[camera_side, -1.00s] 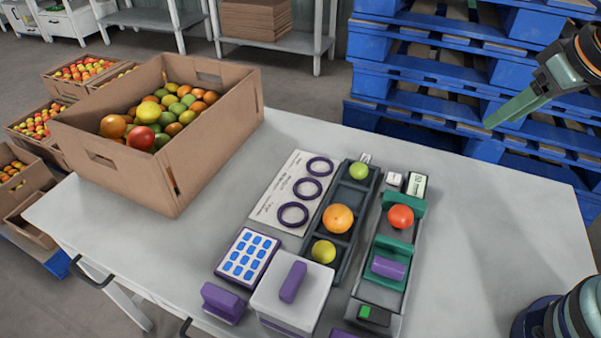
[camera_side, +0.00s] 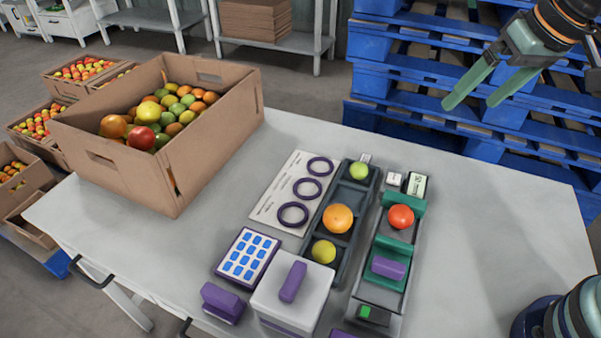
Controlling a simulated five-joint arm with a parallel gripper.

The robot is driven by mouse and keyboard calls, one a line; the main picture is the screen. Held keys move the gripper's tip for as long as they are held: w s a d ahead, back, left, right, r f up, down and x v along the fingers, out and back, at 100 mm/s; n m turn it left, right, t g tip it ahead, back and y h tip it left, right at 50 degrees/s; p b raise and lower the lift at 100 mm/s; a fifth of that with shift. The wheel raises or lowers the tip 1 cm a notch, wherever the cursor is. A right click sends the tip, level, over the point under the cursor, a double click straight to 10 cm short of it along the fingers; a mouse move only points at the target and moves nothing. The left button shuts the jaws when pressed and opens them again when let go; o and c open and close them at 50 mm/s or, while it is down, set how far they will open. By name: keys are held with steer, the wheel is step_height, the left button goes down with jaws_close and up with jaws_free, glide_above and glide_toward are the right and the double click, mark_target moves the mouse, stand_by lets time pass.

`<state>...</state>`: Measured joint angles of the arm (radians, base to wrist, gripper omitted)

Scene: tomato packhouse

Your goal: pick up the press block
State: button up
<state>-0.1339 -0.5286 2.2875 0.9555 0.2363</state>
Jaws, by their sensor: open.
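My gripper (camera_side: 470,104) is at the upper right, high above the table's back edge. Its two green fingers are apart with nothing between them. Several purple-gripped pieces could be the press block, and I cannot tell which by name. One is a purple block (camera_side: 388,267) on the green sliding part of the grey tester (camera_side: 379,294), in front of a red tomato (camera_side: 401,216). Another is a loose purple block (camera_side: 222,302) at the table's front. A purple handle (camera_side: 292,282) tops a white lidded box (camera_side: 308,300). My gripper is well away from all of them.
A dark tray (camera_side: 321,225) holds three fruits beside the tester. A ring card (camera_side: 277,208) and a blue-celled pad (camera_side: 247,256) lie to its left. A cardboard crate of tomatoes (camera_side: 120,175) fills the back left.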

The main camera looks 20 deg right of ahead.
steer(key=w+a+m+g, duration=0.2)
steer(key=w+a, duration=0.4)
steer(key=a, duration=0.7)
steer(key=m+g, duration=0.3)
steer(key=m, duration=0.3)
glide_above(219, 294)
step_height(219, 294, down, 13)
steer(key=shift+h, duration=0.3)
steer(key=f, duration=0.6)
steer(key=shift+a+f, duration=0.2)
steer(key=shift+f, duration=0.2)
steer(key=shift+d+f, duration=0.2)
steer(key=shift+f, duration=2.85)
steer(key=c, duration=1.3)
steer(key=shift+o, duration=0.2)
